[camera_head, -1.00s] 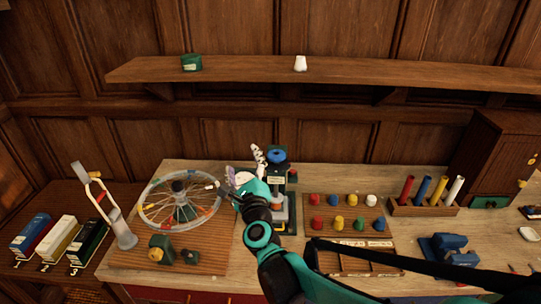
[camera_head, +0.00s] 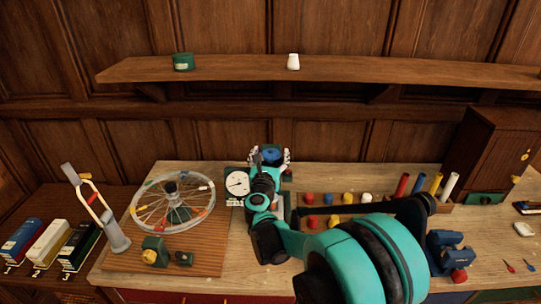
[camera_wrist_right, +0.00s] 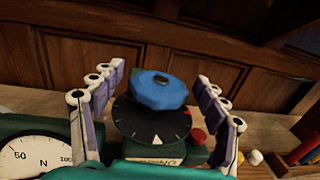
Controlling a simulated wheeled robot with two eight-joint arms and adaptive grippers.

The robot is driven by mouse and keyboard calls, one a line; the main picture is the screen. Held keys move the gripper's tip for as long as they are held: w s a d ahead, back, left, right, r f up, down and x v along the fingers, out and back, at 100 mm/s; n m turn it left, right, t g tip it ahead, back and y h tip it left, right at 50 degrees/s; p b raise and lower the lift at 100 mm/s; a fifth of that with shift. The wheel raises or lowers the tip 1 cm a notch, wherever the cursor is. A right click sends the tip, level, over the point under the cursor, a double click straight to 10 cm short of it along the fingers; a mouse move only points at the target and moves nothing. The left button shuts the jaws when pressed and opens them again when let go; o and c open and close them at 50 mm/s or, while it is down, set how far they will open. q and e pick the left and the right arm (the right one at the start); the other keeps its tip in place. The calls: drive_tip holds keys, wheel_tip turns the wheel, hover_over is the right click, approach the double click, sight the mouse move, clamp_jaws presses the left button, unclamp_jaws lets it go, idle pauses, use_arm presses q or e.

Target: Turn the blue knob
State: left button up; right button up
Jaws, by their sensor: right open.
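The blue knob (camera_wrist_right: 158,90) sits on top of a dark green device with a black dial plate (camera_wrist_right: 150,128) under it, marked with white ticks and a pale pointer mark. In the head view the knob (camera_head: 271,155) is partly covered by my right gripper (camera_head: 270,156). In the right wrist view my right gripper (camera_wrist_right: 155,95) is open, with one finger on each side of the knob and a visible gap to both. A white gauge (camera_head: 237,183) stands left of the device. My left gripper is not in view.
A spoked wheel (camera_head: 173,200) on a wooden board stands to the left. Colored pegs (camera_head: 347,198) and upright colored tubes (camera_head: 436,184) stand to the right. A blue vise-like tool (camera_head: 447,251) is at the right. A shelf (camera_head: 230,68) runs above.

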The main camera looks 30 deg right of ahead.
drive_tip(key=c, duration=1.2)
drive_tip(key=shift+h, duration=0.3)
drive_tip(key=m+g+h, duration=0.4)
drive_tip(key=g, duration=0.1)
drive_tip(key=shift+w+a+m, duration=0.15)
drive_tip(key=shift+m, duration=0.15)
drive_tip(key=shift+r+m+g+h, duration=0.1)
drive_tip(key=shift+m+g+h, duration=0.5)
drive_tip(key=shift+m+g, duration=0.9)
drive_tip(key=shift+m+g+h, duration=0.6)
drive_tip(key=shift+m+g, duration=0.2)
drive_tip(key=shift+g, duration=1.4)
